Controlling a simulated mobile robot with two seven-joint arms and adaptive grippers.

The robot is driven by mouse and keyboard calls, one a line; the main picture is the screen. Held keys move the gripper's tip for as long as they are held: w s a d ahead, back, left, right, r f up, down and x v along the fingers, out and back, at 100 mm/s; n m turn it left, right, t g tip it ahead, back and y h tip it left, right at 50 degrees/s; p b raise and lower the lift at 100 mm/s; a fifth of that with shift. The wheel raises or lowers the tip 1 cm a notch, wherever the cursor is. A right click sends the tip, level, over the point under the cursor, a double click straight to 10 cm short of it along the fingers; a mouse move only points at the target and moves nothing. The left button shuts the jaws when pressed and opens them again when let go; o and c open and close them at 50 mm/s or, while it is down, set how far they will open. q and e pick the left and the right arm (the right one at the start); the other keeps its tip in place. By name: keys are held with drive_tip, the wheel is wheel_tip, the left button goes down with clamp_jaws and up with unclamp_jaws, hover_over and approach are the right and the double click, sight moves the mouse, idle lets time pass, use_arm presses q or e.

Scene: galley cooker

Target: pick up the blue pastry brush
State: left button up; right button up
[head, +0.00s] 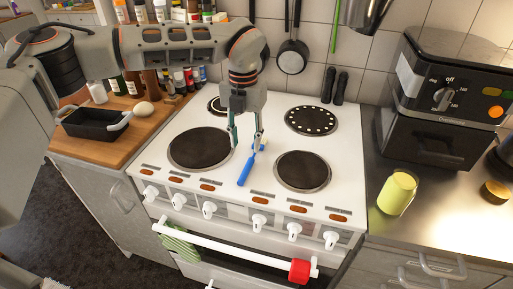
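The blue pastry brush (246,171) lies on the white cooker top (262,195), between the front-left and front-right hotplates. Its handle points to the front and its head end reaches back to the right, by the fingers. My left gripper (245,144) points down over the back part of the brush. Its two fingers are spread apart, and the right finger overlaps the brush's head end in the picture. I cannot tell whether that finger touches the brush. My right gripper is out of view.
Dark hotplates (302,170) surround the brush. A black tray (95,122) and an egg (143,109) are on the wooden worktop at left. A yellow-green cup (397,192) and a black air fryer (445,100) stand at right. The oven rail (230,247) juts out in front.

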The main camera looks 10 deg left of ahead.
sight(248, 164)
use_arm(q)
drive_tip(key=shift+w+f, duration=0.15)
drive_tip(key=shift+f, duration=0.25)
drive_tip(key=shift+s+f, duration=0.2)
drive_tip(key=shift+f, duration=0.35)
drive_tip(key=shift+s+f, duration=0.2)
drive_tip(key=shift+f, duration=0.35)
drive_tip(key=f, duration=0.2)
drive_tip(key=f+p, duration=0.1)
drive_tip(key=shift+d+f, duration=0.3)
drive_tip(key=shift+w+f, duration=0.1)
drive_tip(key=shift+f, duration=0.45)
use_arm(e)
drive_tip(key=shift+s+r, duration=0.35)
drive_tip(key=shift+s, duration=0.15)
use_arm(q)
clamp_jaws()
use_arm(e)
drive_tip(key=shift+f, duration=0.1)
